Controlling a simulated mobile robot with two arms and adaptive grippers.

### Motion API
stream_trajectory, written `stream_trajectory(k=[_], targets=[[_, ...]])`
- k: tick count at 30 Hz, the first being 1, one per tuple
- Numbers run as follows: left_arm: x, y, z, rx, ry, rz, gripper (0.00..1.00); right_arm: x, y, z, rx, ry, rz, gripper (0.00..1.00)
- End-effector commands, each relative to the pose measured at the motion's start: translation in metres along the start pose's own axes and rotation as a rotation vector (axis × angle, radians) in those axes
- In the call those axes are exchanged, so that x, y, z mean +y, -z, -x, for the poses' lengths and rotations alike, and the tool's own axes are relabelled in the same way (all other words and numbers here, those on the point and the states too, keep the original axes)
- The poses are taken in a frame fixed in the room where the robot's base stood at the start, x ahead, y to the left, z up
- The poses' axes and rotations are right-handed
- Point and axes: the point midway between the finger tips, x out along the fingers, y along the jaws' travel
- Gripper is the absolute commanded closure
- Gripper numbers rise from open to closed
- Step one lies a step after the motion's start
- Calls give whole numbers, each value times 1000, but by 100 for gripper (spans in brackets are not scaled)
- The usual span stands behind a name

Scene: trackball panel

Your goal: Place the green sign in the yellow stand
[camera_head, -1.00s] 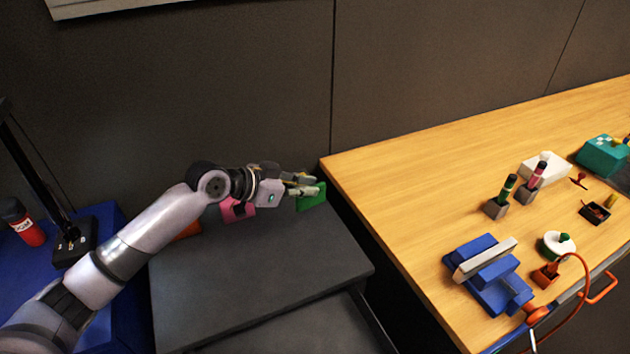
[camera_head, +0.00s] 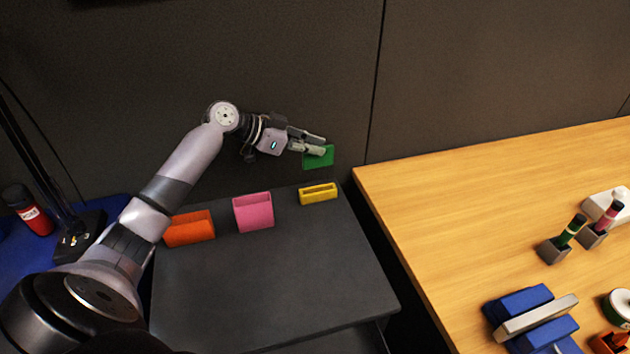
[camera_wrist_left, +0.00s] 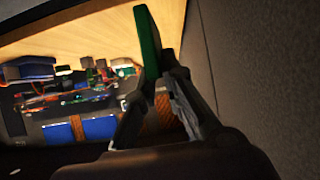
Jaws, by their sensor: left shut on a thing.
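The green sign (camera_head: 318,159) is held in my left gripper (camera_head: 322,146), which is shut on its upper part. The sign hangs in the air at the back of the dark grey cabinet top. In the left wrist view the green sign (camera_wrist_left: 147,42) stands between the fingertips (camera_wrist_left: 155,78). The yellow stand (camera_head: 318,194), a low block with a long slot, sits on the cabinet top near its back right corner. It is below the sign, with a clear gap between them. The slot looks empty. My right gripper is not in view.
A pink holder (camera_head: 253,212) and an orange holder (camera_head: 190,229) stand left of the yellow stand on the cabinet top (camera_head: 270,290). A dark wall panel (camera_head: 290,60) rises close behind. A wooden table (camera_head: 440,210) with several objects lies to the right.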

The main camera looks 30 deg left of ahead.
Motion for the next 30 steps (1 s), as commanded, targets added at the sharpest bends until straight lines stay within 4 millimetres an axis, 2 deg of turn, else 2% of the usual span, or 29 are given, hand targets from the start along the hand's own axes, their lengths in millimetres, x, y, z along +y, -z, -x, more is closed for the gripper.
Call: stream_trajectory(k=[1, 6, 13, 18, 22, 30], targets=[[1, -13, -7, -2, -3, 7, 100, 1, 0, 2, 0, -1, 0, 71], [1, -43, -24, 0, -1, 4, 100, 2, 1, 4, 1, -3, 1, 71], [1, -62, -34, 0, -1, 2, 100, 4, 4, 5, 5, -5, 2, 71], [1, -85, -47, 0, -1, 4, 100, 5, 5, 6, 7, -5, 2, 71], [0, -94, -52, 1, 0, 1, 100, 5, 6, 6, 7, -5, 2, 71], [0, -95, -52, 0, 0, 0, 100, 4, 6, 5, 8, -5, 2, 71]])
